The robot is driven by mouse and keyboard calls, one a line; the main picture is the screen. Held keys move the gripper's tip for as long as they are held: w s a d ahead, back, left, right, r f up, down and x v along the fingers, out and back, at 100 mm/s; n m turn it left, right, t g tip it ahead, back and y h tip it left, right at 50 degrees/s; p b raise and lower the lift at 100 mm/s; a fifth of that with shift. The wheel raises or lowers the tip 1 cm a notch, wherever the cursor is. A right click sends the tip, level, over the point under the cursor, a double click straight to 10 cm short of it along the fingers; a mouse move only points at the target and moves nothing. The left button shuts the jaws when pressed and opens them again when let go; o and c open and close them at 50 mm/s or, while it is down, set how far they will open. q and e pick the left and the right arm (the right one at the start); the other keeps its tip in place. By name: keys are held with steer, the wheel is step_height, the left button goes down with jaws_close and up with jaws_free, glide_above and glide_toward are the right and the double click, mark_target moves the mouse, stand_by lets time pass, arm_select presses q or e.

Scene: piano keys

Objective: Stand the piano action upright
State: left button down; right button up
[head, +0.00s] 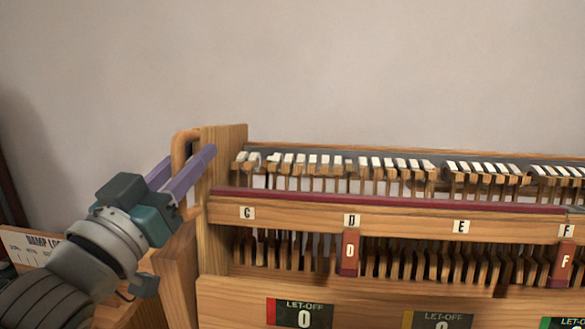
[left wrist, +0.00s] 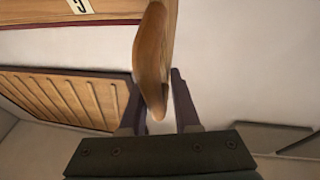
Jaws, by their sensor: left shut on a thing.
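A looped wooden handle (head: 180,148) sits on the outer left side of that board. My left gripper (head: 188,162), with purple fingers, is shut on the handle. In the left wrist view the curved handle (left wrist: 150,55) runs between the two dark fingers. The right end of the action is cut off. My right gripper is not in view.
Let-off plates (head: 303,313) line the lower wooden front. A sign reading "DAMP LO..." (head: 40,246) stands at the lower left. A plain wall (head: 300,65) is behind. In the left wrist view a ribbed wooden panel (left wrist: 65,95) lies left of the fingers.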

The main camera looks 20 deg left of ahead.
arm_select(q)
steer(key=shift+s+d+f+m+t+h+b, duration=0.1)
steer(key=shift+s+d+f+m+t+b, duration=0.1)
steer(key=shift+s+f+t+b, duration=0.45)
steer(key=shift+s+d+f+m+t+h+b, duration=0.1)
steer(key=shift+s+d+b, duration=0.2)
steer(key=shift+b, duration=0.65)
steer(key=shift+s+d+f+m+t+h+b, duration=0.15)
steer(key=shift+s+f+t+b, duration=0.3)
steer(key=shift+b, duration=0.35)
steer(key=shift+s+r+b, duration=0.15)
steer(key=shift+s+b, duration=0.05)
steer(key=shift+b, duration=0.1)
steer(key=c, duration=1)
jaws_free()
steer(key=shift+d, duration=0.1)
steer(key=shift+o, duration=1)
steer(key=shift+s, duration=0.1)
